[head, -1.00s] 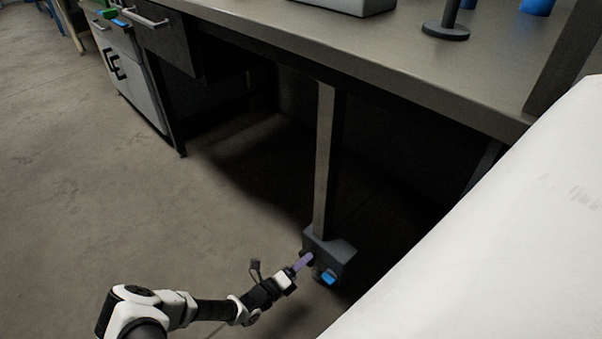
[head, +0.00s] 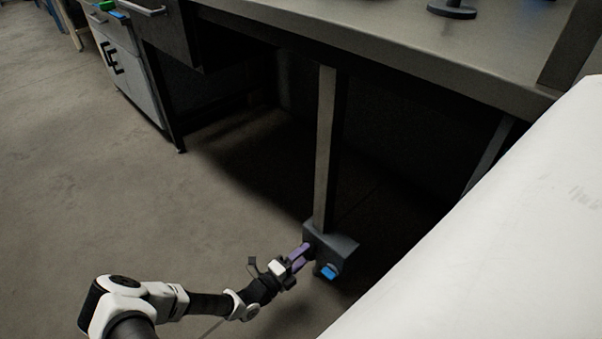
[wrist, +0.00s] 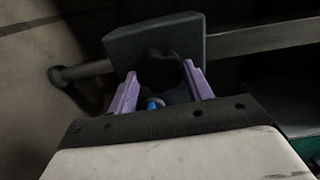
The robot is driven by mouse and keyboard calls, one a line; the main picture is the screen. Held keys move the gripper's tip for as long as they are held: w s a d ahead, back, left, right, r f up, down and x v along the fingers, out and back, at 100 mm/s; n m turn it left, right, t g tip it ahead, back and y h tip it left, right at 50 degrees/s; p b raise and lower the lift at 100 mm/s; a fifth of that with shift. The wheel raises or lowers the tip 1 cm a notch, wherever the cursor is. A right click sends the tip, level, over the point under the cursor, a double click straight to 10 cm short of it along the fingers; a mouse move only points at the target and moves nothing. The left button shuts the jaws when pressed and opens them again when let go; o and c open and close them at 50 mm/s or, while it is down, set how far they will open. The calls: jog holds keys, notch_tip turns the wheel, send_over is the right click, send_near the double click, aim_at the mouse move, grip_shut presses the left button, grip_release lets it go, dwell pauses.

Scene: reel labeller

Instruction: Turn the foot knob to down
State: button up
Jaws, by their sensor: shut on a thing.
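A dark grey foot box (head: 343,246) sits at the bottom of the table leg in the head view, with a blue part (head: 328,272) low on its front. In the wrist view the box (wrist: 140,42) is straight ahead. A dark, lobed foot knob (wrist: 168,72) is on its face. My gripper (head: 301,257) reaches the box from the left, low over the floor. Its two purple fingers stand on either side of the knob in the wrist view (wrist: 161,84), shut on it. The fingers hide parts of the knob, and its setting cannot be read.
The workbench top (head: 430,55) overhangs the foot box, and its leg (head: 325,150) rises from it. A drawer cabinet (head: 130,70) stands at the back left. A large white surface (head: 500,240) fills the right side of the head view. The floor (head: 90,190) at left is clear.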

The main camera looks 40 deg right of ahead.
jog(key=o, duration=1)
jog(key=shift+c, duration=0.2)
jog(key=s+a, duration=0.1)
jog(key=a, duration=1.2)
jog(key=shift+a, duration=0.4)
